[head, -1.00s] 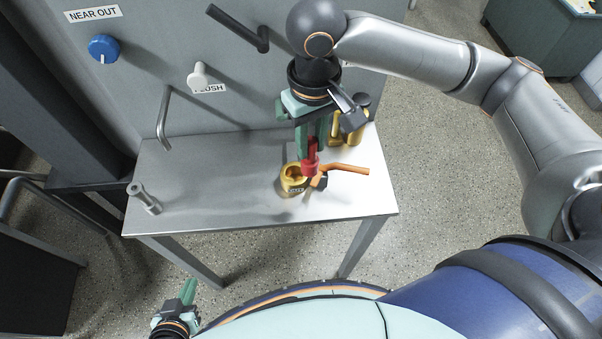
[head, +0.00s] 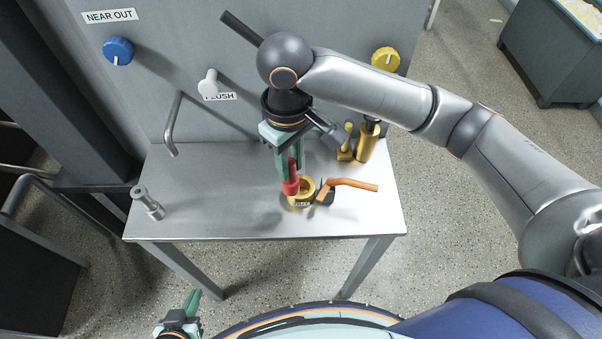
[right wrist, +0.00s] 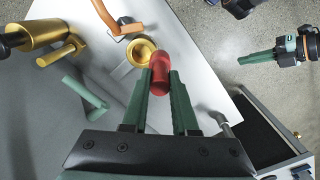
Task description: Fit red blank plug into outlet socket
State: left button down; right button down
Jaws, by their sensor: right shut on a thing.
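The red blank plug (head: 291,185) is held upright in my right gripper (head: 288,172), which is shut on it. The brass outlet socket (head: 307,187) stands on the metal table, with an orange handle (head: 352,185) beside it. In the head view the plug's lower end overlaps the socket's left rim; I cannot tell if they touch. In the right wrist view the plug (right wrist: 160,76) sits between the green fingertips, and the socket's round mouth (right wrist: 141,52) shows just beyond it, up and left. My left gripper (head: 190,305) is low at the front, away from the table.
Brass fittings (head: 367,143) stand behind the socket at the table's back right. A grey metal peg (head: 147,202) stands at the left. A bent bar (head: 172,125), a white knob (head: 209,83) and a blue knob (head: 118,51) are on the panel. The table's left-middle is clear.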

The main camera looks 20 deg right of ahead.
jog(key=shift+w+d+f+b, duration=0.1)
jog(key=shift+w+d+f, duration=0.3)
jog(key=shift+f, duration=0.95)
jog(key=shift+w+d+f+b, duration=0.1)
jog(key=shift+w+d+f, duration=0.15)
jog(key=shift+d+f, duration=0.75)
jog(key=shift+w+d+f+b, duration=0.1)
jog(key=shift+w+f, duration=0.2)
jog(key=shift+f, duration=1.4)
jog(key=c, duration=0.8)
grip_release()
jog(key=shift+o, duration=0.6)
jog(key=shift+r, duration=0.15)
notch_tip(320, 180, up, 12)
jog(key=p, duration=0.1)
jog(key=shift+w+a, duration=0.15)
jog(key=shift+w, duration=0.2)
